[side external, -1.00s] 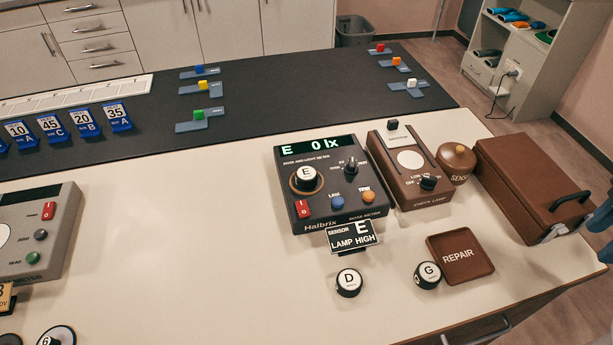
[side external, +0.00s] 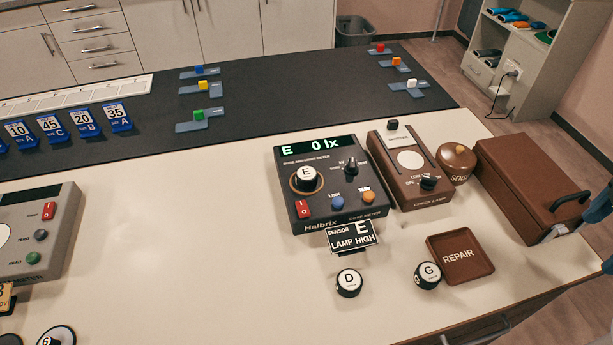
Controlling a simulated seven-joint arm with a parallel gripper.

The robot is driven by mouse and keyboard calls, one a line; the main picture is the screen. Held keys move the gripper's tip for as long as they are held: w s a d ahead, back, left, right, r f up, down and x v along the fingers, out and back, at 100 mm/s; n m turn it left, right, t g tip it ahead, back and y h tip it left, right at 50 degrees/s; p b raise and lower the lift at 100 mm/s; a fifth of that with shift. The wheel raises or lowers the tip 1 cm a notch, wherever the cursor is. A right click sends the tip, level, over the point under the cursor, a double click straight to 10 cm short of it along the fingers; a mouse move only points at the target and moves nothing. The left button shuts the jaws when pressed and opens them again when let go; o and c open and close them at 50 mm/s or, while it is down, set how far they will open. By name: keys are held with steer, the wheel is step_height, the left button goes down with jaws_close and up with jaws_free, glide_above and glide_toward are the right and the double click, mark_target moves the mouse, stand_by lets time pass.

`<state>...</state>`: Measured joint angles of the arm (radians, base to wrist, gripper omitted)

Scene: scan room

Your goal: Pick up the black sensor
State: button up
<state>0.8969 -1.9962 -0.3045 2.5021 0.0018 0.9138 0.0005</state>
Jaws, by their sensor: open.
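Several round black sensors with white lettered tops are in view. Sensor E (side external: 306,178) sits in the round socket on the dark light meter (side external: 325,160), whose display reads "E 0 lx". Sensor D (side external: 349,282) stands on the pale bench in front of the meter. Sensor G (side external: 428,275) is at the left edge of the brown REPAIR tray (side external: 478,272) and looks tilted. My gripper (side external: 582,242) shows only partly at the right edge, beside the brown case. It is open, well to the right of the sensors, and most of it is cut off.
A sign (side external: 352,237) reading "SENSOR E LAMP HIGH" stands before the meter. A brown check lamp (side external: 408,170), a round brown SENSOR pot (side external: 457,163) and a brown case (side external: 528,185) stand right of it. The bench (side external: 190,240) left of the meter is clear.

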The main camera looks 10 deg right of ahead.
steer(key=w+a+f+n+t+h, duration=0.3)
steer(key=w+a+n+t+h, duration=0.25)
steer(key=w+a+n, duration=0.75)
steer(key=w+a+f+n+t+y, duration=0.1)
steer(key=w+a+f+n+t, duration=0.15)
steer(key=a, duration=0.55)
steer(key=w+a+f+n+t+y, duration=0.1)
steer(key=w+a+f+n+t, duration=0.15)
steer(key=a, duration=0.65)
steer(key=w+a+f+n+t+y, duration=0.1)
steer(key=w+a+f+n+t, duration=0.15)
steer(key=a, duration=0.55)
glide_toward(306, 175)
steer(key=shift+n+h, duration=0.25)
steer(key=shift+n, duration=0.1)
steer(key=x, duration=0.4)
steer(key=shift+s+f, duration=0.15)
steer(key=shift+f, duration=0.2)
steer(key=shift+r+x, duration=0.15)
steer(key=shift+x, duration=1.15)
steer(key=shift+r+x, duration=0.1)
steer(key=shift+x, duration=1.2)
steer(key=shift+a+r, duration=0.1)
steer(key=shift+a, duration=0.05)
steer(key=c, duration=1.3)
